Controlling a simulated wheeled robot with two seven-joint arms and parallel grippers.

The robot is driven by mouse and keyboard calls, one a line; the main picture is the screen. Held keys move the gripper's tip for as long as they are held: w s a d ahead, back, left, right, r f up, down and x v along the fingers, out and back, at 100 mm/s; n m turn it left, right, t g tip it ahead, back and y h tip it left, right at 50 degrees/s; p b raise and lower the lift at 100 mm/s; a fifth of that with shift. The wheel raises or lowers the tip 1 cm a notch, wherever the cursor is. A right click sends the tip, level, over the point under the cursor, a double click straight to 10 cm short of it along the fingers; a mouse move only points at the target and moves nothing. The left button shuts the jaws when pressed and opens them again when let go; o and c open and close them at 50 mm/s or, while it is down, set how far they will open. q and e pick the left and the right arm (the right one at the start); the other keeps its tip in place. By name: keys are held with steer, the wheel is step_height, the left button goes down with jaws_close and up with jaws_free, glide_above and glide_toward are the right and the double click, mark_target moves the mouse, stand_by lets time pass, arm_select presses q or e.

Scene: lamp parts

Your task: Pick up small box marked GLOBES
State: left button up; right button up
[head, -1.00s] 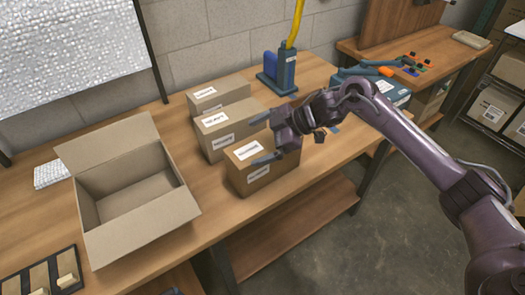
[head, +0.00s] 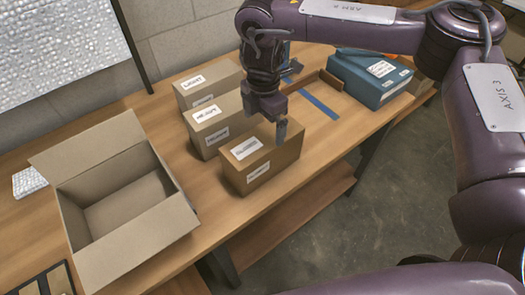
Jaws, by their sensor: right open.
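Three small closed brown boxes with white labels stand in a row on the wooden bench. The label print is too blurred for me to read GLOBES for certain. The nearest box (head: 262,172) has a label on its top and one on its front side. The middle box (head: 213,127) and the far box (head: 206,84) stand behind it. My right gripper (head: 276,126) is open and points down at the nearest box's back right part. One finger shows against that box; I cannot tell whether it touches. The other finger is hard to make out. My left gripper is not in view.
A large open empty carton (head: 130,258) stands left of the boxes. A blue box (head: 368,78) stands at the back right, and a blue strip (head: 321,107) lies on the bench (head: 235,213). A divided dark tray (head: 45,283) is at the lower left.

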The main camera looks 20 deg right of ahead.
mark_target(263, 137)
steer(key=shift+s+f, duration=0.1)
steer(key=shift+f, duration=0.4)
step_height(263, 137, down, 5)
steer(key=shift+s+a+r+p, duration=0.1)
steer(key=shift+p, duration=0.75)
steer(key=shift+c, duration=0.4)
steer(key=c, duration=1.9)
